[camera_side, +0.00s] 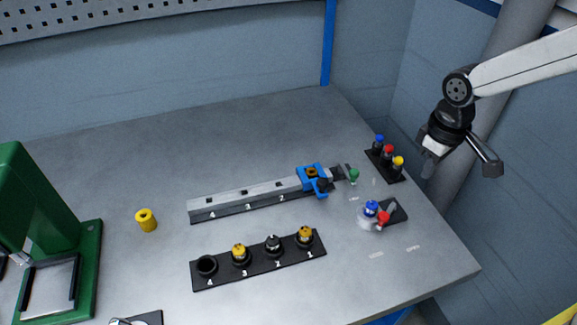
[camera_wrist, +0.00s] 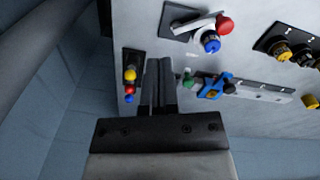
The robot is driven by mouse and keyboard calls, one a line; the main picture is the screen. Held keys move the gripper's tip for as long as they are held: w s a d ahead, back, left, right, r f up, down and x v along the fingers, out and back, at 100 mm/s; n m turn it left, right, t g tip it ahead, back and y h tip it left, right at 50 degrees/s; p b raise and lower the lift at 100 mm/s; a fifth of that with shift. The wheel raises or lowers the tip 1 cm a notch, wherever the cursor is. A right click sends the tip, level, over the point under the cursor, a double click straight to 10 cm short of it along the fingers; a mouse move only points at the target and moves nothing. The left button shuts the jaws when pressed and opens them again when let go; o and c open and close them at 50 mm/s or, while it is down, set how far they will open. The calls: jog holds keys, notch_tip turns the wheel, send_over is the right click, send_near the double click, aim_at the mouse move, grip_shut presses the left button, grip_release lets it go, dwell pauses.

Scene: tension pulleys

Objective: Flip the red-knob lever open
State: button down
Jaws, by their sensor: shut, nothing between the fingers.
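The red-knob lever (camera_side: 383,218) sits on a small dark base plate at the right of the table, beside a blue-topped white part. In the wrist view its red knob (camera_wrist: 224,24) is at the end of a silver arm, and the blue-topped part (camera_wrist: 211,44) is just below it. My gripper (camera_side: 430,168) hangs above the table's right edge, well apart from the lever. In the wrist view my gripper (camera_wrist: 158,64) has its fingers together and empty, to the lower left of the lever.
A black rack (camera_side: 391,170) with blue, red and yellow knobs stands near my gripper. A rail (camera_side: 245,196) with a blue clamp (camera_side: 312,178) and green knob (camera_side: 354,175) lies mid-table. A numbered pulley holder (camera_side: 258,264), yellow spool (camera_side: 146,220) and green machine (camera_side: 40,215) are further left.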

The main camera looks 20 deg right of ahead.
aim_at(388, 211)
jog(key=w+a+r+n+g+h, duration=0.1)
jog(key=w+a+n, duration=0.1)
jog(key=a, duration=0.5)
jog(key=w+a+r+n+g, duration=0.1)
jog(key=w+a+n, duration=0.2)
jog(key=a, duration=0.5)
jog(key=shift+r+h, duration=0.35)
jog(key=shift+h, duration=0.05)
jog(key=shift+w+f, duration=0.1)
jog(key=x, duration=1)
jog(key=shift+s+d, duration=0.1)
jog(key=shift+s, duration=0.1)
jog(key=shift+s+d+f, duration=0.15)
jog(key=shift+s+d, duration=1.15)
jog(key=shift+s, duration=0.05)
